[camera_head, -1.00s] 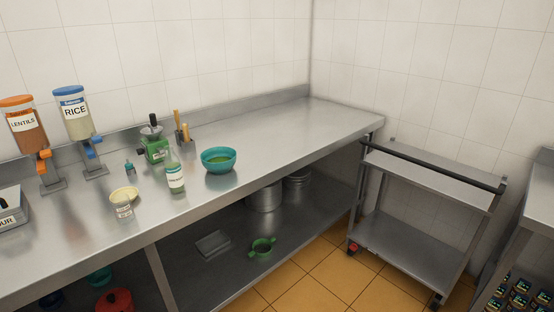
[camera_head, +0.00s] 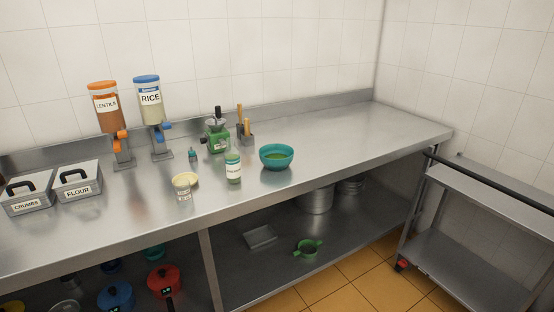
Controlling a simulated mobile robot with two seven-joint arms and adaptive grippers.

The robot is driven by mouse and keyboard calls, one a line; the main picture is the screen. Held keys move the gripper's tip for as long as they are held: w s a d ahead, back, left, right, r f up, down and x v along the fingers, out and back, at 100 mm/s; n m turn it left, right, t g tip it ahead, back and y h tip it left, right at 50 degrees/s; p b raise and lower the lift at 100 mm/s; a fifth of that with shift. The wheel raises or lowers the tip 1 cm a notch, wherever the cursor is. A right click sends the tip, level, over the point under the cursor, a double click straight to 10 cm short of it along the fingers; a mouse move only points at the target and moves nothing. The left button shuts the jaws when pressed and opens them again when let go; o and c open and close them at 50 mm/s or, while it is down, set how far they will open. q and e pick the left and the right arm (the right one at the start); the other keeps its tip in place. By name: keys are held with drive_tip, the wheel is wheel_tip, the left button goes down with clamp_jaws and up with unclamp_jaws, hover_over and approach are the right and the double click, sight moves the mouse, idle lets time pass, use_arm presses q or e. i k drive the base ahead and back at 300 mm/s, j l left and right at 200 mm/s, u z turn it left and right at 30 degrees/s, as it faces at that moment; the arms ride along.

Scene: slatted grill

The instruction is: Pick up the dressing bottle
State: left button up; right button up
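A bottle with a pale green body and a white label (camera_head: 233,168) stands upright on the steel counter, left of a teal bowl (camera_head: 277,157); it looks like the dressing bottle, though its label is too small to read. A green grinder (camera_head: 216,134) stands just behind it. A small labelled cup (camera_head: 184,188) and a cream bowl (camera_head: 186,179) are to its left. Neither of my grippers shows in the head view.
The steel counter (camera_head: 345,135) is clear to the right of the teal bowl. Lentils (camera_head: 106,108) and rice (camera_head: 150,101) dispensers stand at the back left, with crumbs (camera_head: 28,196) and flour (camera_head: 78,182) boxes at the left. A metal cart (camera_head: 480,215) stands at the right.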

sight(231, 154)
drive_tip(key=u, duration=0.5)
drive_tip(key=i+l+u, duration=0.15)
drive_tip(key=l+u, duration=1)
drive_tip(key=l, duration=1.7)
